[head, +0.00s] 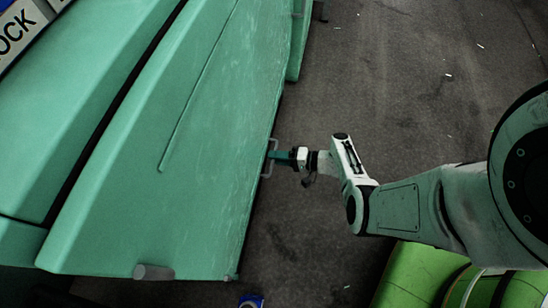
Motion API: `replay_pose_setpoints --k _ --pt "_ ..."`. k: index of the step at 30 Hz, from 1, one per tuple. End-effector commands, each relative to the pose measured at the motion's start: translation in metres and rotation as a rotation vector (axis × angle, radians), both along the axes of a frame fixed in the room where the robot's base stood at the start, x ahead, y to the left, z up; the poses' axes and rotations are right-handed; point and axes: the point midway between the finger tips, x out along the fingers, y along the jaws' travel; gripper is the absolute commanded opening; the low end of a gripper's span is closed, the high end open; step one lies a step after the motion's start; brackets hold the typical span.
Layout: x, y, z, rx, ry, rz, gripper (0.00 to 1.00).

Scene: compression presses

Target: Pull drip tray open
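A grey bar handle (265,175) sticks out at the lower right edge of the large green press (190,140). I take it to be the drip tray's handle; the tray's body is hidden under the press from this high angle. My gripper (271,156) reaches in from the right, with its fingertips at the middle of the handle. The fingers overlap the bar in the picture. The view is too small and too steep to show whether they are closed around it.
Dark, scuffed floor (400,110) with small litter lies clear to the right of the press. Green rounded objects (420,275) are at the bottom right. A small blue object (250,300) lies at the bottom edge. A grey knob (153,272) is at the press's near edge.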

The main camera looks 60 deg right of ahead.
Motion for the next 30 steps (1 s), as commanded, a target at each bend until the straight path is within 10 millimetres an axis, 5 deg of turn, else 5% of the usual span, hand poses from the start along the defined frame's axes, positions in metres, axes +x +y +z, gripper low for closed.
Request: replay_pose_setpoints --k 13,22,30 --pt "0.0110 0.0042 -0.0021 0.000 0.000 0.001 0.29" --pt "0.0108 0.0041 -0.0022 0.000 0.000 0.000 0.01" --pt "0.0106 0.0041 -0.0024 0.000 0.001 0.000 0.00"
